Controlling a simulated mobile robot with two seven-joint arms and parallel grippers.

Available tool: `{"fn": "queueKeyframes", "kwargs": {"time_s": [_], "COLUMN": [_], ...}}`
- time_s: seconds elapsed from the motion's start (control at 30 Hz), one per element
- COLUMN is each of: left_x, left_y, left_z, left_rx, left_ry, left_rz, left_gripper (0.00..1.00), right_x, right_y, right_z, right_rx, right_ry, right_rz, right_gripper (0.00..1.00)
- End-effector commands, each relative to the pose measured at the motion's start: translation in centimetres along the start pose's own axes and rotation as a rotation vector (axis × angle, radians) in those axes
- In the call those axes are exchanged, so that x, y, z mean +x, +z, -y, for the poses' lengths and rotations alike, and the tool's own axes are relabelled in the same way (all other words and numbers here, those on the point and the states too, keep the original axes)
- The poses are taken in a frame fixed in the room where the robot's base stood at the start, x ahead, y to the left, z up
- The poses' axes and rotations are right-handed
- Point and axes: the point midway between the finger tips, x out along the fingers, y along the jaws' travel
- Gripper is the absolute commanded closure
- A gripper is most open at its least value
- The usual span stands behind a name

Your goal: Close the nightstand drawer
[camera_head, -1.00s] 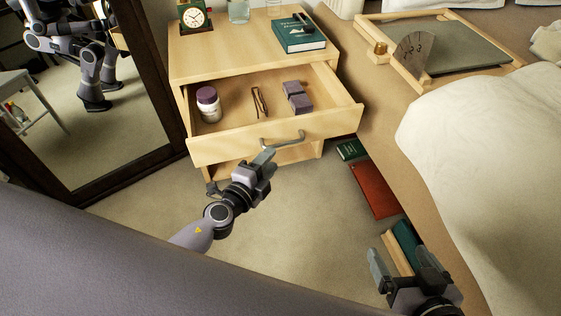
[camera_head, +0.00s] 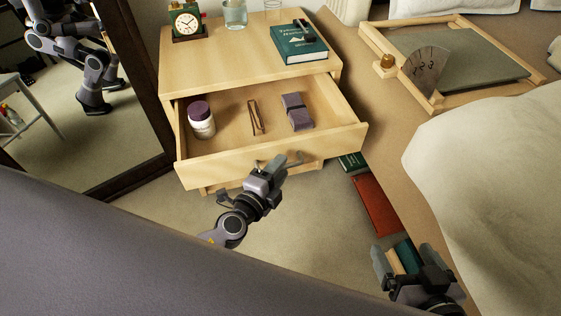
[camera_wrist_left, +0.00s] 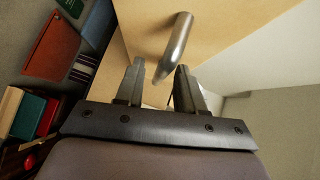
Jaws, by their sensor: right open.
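The light wood nightstand (camera_head: 225,68) has its top drawer (camera_head: 222,168) pulled open. Its grey metal bar handle (camera_head: 293,162) is partly hidden behind my left gripper in the head view. My left gripper (camera_head: 277,165) is at the drawer front, by the handle. In the left wrist view, the fingers (camera_wrist_left: 160,83) are apart, and one end of the handle (camera_wrist_left: 176,45) lies between or just beyond the tips; contact cannot be told. My right gripper (camera_head: 405,256) is open and empty at lower right, away from the drawer.
A clock (camera_head: 186,22), a glass (camera_head: 235,14) and a book (camera_head: 299,45) stand on top. The bed (camera_head: 490,150) is right, a mirror (camera_head: 130,150) left.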

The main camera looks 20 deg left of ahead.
Motion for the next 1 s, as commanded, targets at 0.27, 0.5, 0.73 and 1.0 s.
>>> {"fn": "queueKeyframes", "kwargs": {"time_s": [0.27, 0.5, 0.73, 1.0], "left_x": [-0.1, 0.0, 0.3, 3.0], "left_y": [-0.1, -0.1, 0.2, 2.9], "left_z": [-0.1, -0.1, 0.0, 0.7], "left_rx": [0.000, 0.000, 0.000, 0.002], "left_ry": [0.000, 0.000, -0.001, -0.004], "left_rz": [0.000, 0.000, 0.001, 0.001], "left_gripper": [0.62, 1.00, 1.00, 1.00], "right_x": [0.0, -0.1, 0.0, 0.7], "right_y": [0.1, 0.2, 0.3, 0.9], "right_z": [0.0, 0.0, 0.0, 0.5], "right_rx": [-0.001, 0.000, 0.003, 0.038], "right_ry": [0.001, 0.000, -0.002, -0.028], "right_rz": [0.001, 0.003, 0.004, -0.003], "right_gripper": [0.10, 0.10, 0.10, 0.10]}}
